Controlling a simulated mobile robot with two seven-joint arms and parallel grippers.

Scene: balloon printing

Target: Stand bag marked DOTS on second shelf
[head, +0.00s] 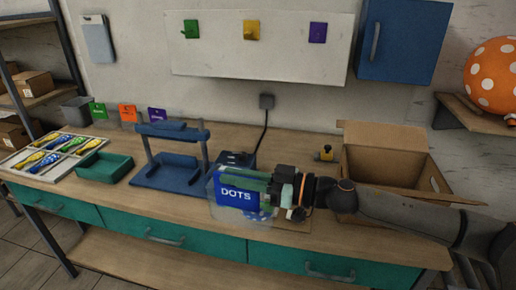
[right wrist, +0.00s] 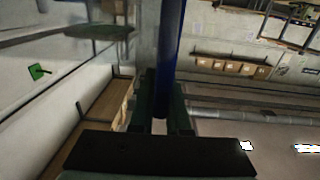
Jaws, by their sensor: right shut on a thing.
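My right gripper (head: 262,186) reaches in from the right and is shut on this bag. In the right wrist view, the blue edge of the bag (right wrist: 170,60) stands between the green fingers (right wrist: 160,112). I cannot tell whether the bag touches the bench. A shelf unit (head: 40,98) with cardboard boxes stands at the far left; which level counts as second is unclear. My left gripper is out of view.
The bench (head: 130,218) carries a blue stand (head: 170,170), a green tray (head: 104,165), a sorting tray (head: 72,167) of balloons and an open cardboard box (head: 385,195). An orange dotted balloon (head: 492,75) is by a wall shelf (head: 465,112) at right.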

